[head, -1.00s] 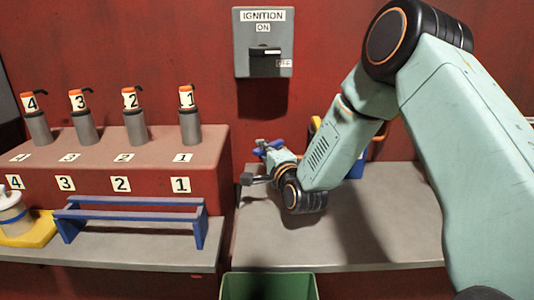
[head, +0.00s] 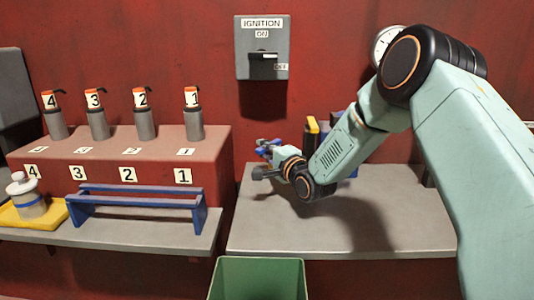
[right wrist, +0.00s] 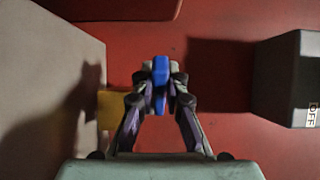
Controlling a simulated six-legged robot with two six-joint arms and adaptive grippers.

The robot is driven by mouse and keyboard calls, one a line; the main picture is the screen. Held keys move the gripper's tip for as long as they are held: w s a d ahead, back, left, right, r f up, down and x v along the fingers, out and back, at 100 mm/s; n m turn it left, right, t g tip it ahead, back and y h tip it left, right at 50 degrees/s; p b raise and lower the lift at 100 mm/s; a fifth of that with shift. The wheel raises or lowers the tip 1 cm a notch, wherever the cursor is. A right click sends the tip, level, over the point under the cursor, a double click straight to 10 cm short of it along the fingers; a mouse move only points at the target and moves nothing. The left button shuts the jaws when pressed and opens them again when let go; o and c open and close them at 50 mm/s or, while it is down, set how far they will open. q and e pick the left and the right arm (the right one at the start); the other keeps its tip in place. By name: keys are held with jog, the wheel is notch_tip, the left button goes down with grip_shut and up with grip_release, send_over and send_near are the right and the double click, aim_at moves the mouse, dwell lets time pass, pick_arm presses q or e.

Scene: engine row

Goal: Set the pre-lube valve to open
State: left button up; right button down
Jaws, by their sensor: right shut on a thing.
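My right gripper (head: 267,160) reaches over the right-hand grey bench, close to the red wall. In the right wrist view its two fingers (right wrist: 160,88) close on a narrow blue piece (right wrist: 160,72), which stands upright in the picture between the fingertips. The blue piece looks like a handle, but I see no label on it. The fingers hide its base, so I cannot tell whether it is fixed to the wall or whether it is the pre-lube valve's handle. My left gripper is not in view.
The ignition box (head: 263,47) hangs on the wall above. A yellow-topped item (head: 312,126) stands behind my arm. A green bin (head: 258,279) is below the bench edge. Left are a blue rack (head: 137,204), a yellow tray (head: 56,214) and several numbered cylinders (head: 144,122).

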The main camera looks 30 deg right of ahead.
jog(key=shift+s+d+n+y, duration=0.1)
jog(key=shift+s+n+y, duration=0.15)
jog(key=shift+n+y, duration=0.4)
jog(key=shift+y, duration=0.25)
jog(key=c, duration=1.4)
grip_release()
jog(key=shift+o, duration=0.2)
jog(key=shift+s, duration=0.1)
jog(key=s, duration=0.6)
jog(key=s+d, duration=0.1)
jog(key=s, duration=0.2)
jog(key=shift+s+d, duration=0.1)
jog(key=shift+s, duration=0.2)
jog(key=shift+s+d, duration=0.2)
jog(key=shift+s, duration=0.4)
jog(key=shift+s+a, duration=0.1)
jog(key=shift+s, duration=0.4)
